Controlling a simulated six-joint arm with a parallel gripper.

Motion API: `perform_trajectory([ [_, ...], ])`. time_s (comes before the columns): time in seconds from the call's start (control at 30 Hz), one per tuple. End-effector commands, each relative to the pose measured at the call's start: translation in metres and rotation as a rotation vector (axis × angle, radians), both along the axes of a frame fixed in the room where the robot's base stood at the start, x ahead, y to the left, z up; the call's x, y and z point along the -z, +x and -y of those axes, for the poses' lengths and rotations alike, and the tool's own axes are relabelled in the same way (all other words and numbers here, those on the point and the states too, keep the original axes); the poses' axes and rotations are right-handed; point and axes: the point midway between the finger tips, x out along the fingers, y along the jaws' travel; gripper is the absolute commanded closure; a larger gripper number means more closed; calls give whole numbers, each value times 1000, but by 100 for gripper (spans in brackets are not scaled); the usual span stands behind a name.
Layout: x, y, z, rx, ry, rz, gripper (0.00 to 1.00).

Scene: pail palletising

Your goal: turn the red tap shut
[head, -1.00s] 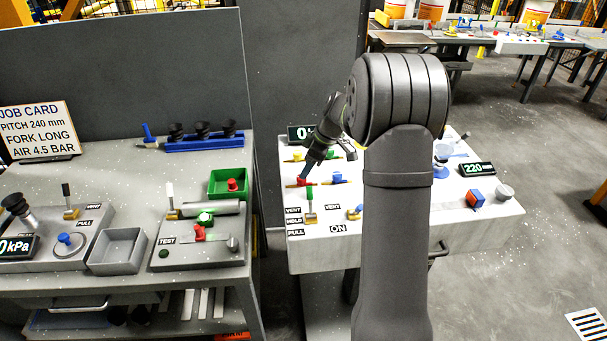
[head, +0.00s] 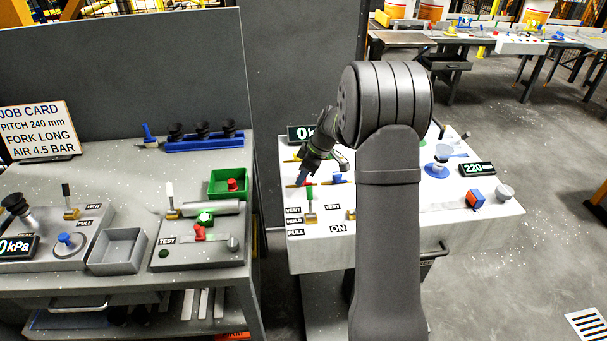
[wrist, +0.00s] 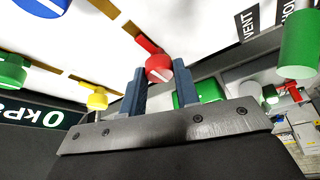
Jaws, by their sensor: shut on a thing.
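The red tap (wrist: 158,66) shows in the wrist view as a round red hub with a short lever, mounted on a white panel. My gripper (wrist: 160,88) has its two blue-grey fingers on either side of the red hub, shut on it. In the head view my gripper (head: 305,174) reaches down to the back left of the white bench, and its fingers mostly hide the red tap (head: 311,184). How far the tap is turned cannot be told.
A blue tap (head: 340,179) stands close right of the gripper, and a green-handled lever (head: 310,200) stands in front. A yellow tap (wrist: 97,98) is nearby. A kPa display (head: 303,133) stands behind. The grey bench (head: 130,185) at left holds another red-handled valve (head: 200,233).

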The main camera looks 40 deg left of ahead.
Motion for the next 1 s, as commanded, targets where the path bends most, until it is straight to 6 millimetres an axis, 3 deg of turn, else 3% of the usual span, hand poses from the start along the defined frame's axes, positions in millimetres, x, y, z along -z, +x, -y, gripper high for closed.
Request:
perform_trajectory([
  [0.37,0,-1,1,117,-1,0,94],
  [1.0,0,-5,0,692,0,1,94],
])
